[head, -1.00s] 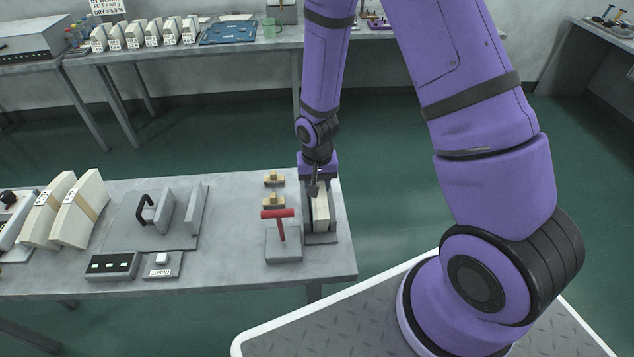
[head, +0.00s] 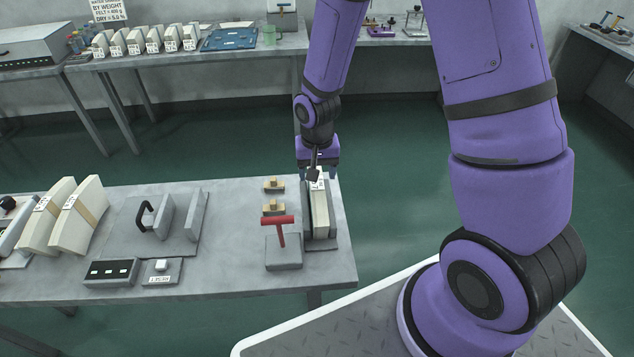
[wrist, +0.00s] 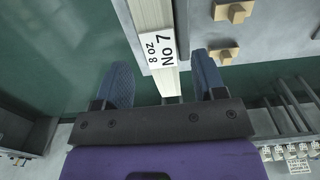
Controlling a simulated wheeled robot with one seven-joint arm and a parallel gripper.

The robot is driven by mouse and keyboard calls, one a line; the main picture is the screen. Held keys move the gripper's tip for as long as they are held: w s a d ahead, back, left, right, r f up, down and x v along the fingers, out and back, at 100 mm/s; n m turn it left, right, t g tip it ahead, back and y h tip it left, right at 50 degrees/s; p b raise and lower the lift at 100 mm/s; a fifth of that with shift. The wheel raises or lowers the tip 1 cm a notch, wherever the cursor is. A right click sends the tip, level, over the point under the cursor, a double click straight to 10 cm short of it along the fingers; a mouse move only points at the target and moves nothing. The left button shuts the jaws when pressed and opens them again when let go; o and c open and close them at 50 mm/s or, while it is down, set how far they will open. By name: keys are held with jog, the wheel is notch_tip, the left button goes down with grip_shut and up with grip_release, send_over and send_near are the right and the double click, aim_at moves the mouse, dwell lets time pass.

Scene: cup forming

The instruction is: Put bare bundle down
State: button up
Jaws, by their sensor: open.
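The bare bundle (head: 320,208) is a pale stack of sheets standing on edge in a grey slotted holder (head: 333,240) at the right end of the near table. In the wrist view the bundle (wrist: 153,18) carries a white label reading "No 7" (wrist: 161,50). My gripper (head: 318,174) is just above the far end of the bundle. In the wrist view my gripper (wrist: 165,85) is open, one blue-grey finger on each side of the bundle's end, with gaps between fingers and bundle.
A red T-handled tool (head: 280,230) on a grey block stands left of the holder. Two small wooden pieces (head: 273,185) lie behind it. A fixture with a black handle (head: 146,214) and two labelled pale bundles (head: 75,212) stand further left.

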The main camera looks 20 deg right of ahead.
jog(key=s+d+r+n+t, duration=0.1)
jog(key=s+d+r, duration=0.15)
jog(key=r, duration=0.95)
jog(key=s+d+r+n+t, duration=0.1)
jog(key=s+r+t, duration=0.15)
jog(key=r, duration=0.85)
jog(key=s+d+r+t, duration=0.1)
jog(key=s+r, duration=0.5)
jog(key=s, duration=0.2)
jog(key=s+d+r+n, duration=0.1)
jog(key=s+d+r, duration=0.1)
jog(key=s+r, duration=0.3)
jog(key=s, duration=0.3)
jog(key=shift+d+r+n+t, duration=0.2)
jog(key=shift+r+n+t, duration=0.1)
jog(key=shift+r+t, duration=0.05)
